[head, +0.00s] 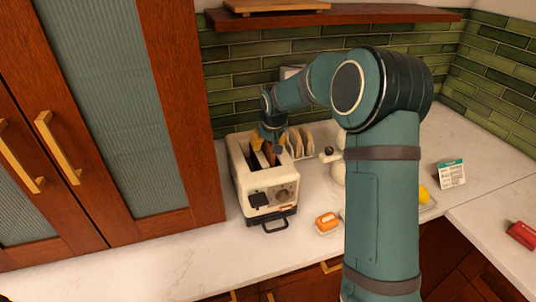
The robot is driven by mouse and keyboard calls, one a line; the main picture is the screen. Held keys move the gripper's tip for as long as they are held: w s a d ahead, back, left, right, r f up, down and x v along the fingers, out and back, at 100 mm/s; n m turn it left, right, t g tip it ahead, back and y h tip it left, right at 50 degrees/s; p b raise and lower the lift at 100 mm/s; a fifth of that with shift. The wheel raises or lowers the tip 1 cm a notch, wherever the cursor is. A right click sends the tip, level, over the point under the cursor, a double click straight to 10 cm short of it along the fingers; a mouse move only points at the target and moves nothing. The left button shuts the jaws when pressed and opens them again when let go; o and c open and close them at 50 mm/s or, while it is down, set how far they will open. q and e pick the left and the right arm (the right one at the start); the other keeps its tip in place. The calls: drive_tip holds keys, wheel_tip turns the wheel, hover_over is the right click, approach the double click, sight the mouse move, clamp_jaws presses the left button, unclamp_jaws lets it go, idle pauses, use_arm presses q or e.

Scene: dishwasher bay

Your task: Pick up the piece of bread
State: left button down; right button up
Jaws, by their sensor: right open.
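A white toaster (272,187) stands on the pale counter, left of the middle of the head view. A brown piece of bread (258,141) shows at the top of its slots, partly hidden by my right gripper. My right gripper (271,147) points down at the toaster's top from behind, right beside the bread. It is open, and its fingers are small and partly hidden, so I cannot tell whether they touch the bread. My left gripper is not in view.
A white rack (300,142) stands behind the toaster. An orange-topped dish (327,222) lies to its right. A small card (451,174) and a red object (522,234) are farther right. Tall wooden cabinets (160,110) close off the left. The front left counter is clear.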

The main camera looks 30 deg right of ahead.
drive_tip(key=shift+f, duration=0.2)
drive_tip(key=shift+c, duration=0.3)
clamp_jaws()
